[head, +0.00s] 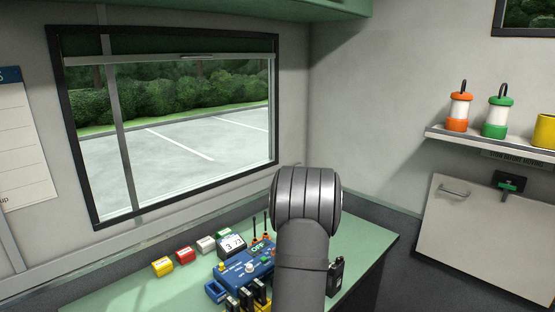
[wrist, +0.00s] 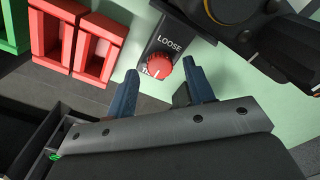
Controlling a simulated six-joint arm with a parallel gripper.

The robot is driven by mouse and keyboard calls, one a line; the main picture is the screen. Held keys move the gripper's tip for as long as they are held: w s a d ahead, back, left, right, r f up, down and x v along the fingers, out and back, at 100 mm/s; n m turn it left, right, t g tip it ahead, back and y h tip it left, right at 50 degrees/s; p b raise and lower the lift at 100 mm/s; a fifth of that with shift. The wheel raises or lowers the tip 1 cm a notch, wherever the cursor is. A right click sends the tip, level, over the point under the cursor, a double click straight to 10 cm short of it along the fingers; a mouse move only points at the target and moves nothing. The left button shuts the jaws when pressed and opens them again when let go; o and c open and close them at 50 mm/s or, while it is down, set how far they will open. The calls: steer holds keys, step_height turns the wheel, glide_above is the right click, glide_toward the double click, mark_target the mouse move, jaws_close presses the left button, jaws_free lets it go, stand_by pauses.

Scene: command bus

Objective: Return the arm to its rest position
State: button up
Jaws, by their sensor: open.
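My gripper (wrist: 160,70) shows in the wrist view with two blue fingers spread apart. Nothing is held between them. A red knob (wrist: 159,66) on a dark plate marked LOOSE shows between the fingertips; I cannot tell how far below them it is. In the head view my arm rises in front of the green worktop (head: 365,240), and my gripper is hidden there.
The wrist view shows red holders (wrist: 97,48), a green holder (wrist: 12,25) and a large black round part (wrist: 245,15) close by. In the head view a blue device (head: 240,270), a display (head: 231,244) and small coloured blocks stand left of my arm. A handheld radio (head: 336,275) stands right.

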steer(key=shift+f, duration=0.55)
step_height(320, 180, up, 17)
step_height(320, 180, down, 18)
steer(key=shift+s+r, duration=0.1)
steer(key=shift+r, duration=0.1)
steer(key=shift+r+n, duration=0.25)
steer(key=shift+n, duration=0.65)
steer(key=n, duration=1)
steer(key=shift+n, duration=2.2)
